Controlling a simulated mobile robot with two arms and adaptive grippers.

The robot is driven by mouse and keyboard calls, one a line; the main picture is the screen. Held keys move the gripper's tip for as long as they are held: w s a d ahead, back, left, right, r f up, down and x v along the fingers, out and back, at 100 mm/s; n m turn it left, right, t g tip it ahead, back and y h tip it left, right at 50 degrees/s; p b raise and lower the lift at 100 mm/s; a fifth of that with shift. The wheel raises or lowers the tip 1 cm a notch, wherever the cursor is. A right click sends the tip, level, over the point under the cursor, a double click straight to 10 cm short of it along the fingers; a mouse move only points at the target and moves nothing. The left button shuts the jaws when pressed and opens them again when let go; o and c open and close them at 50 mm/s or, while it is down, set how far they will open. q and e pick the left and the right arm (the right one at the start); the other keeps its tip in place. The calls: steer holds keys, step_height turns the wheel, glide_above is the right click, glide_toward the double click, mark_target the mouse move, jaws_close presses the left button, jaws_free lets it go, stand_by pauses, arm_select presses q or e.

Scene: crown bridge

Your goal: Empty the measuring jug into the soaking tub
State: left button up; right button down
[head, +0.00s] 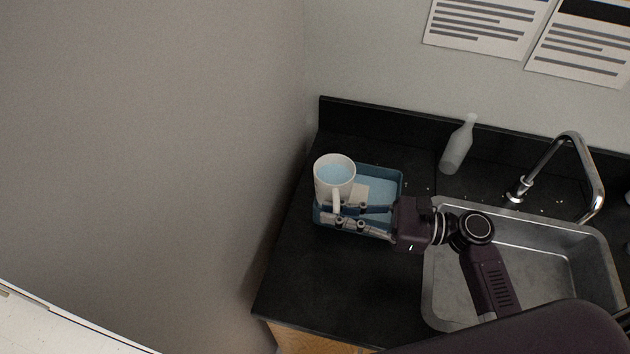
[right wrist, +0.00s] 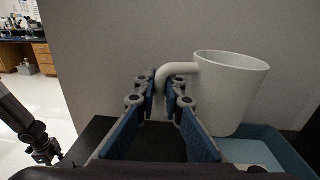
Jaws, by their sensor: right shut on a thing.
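The measuring jug (head: 322,184) looks like a white mug with light blue liquid in it. It is upright over the left end of the soaking tub. My right gripper (head: 342,216) is shut on its handle, which also shows in the right wrist view (right wrist: 180,69). The soaking tub (head: 401,181) is a shallow blue tray on the dark counter, with light blue liquid inside. The jug and my fingers hide part of the tub. In the right wrist view the jug's body (right wrist: 232,95) stands right of the fingers.
A pale block (head: 360,194) shows in the tub beside the jug. A metal sink (head: 435,300) with a tall faucet (head: 597,190) lies right of the tub. A translucent bottle (head: 457,148) stands at the back. The counter's front left (head: 310,280) is clear.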

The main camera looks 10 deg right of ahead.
steer(key=shift+d+r, duration=0.1)
steer(key=shift+r, duration=0.05)
steer(key=shift+s, duration=0.1)
step_height(320, 180, down, 3)
steer(key=b, duration=0.3)
steer(key=shift+s+d, duration=0.1)
steer(key=shift+s, duration=0.05)
steer(key=shift+r, duration=0.25)
step_height(320, 180, up, 4)
steer(key=m+t+y+b, duration=0.1)
steer(key=m, duration=0.2)
steer(key=m+t+y, duration=0.1)
steer(key=m+t, duration=0.1)
steer(key=m, duration=0.1)
steer(key=shift+s+f+m+y+b, duration=0.1)
steer(key=shift+s+m+y+b, duration=0.05)
steer(key=shift+m+y+b, duration=0.2)
arm_select(q)
steer(key=f, duration=0.4)
steer(key=shift+w+d+f, duration=0.15)
steer(key=shift+w, duration=0.05)
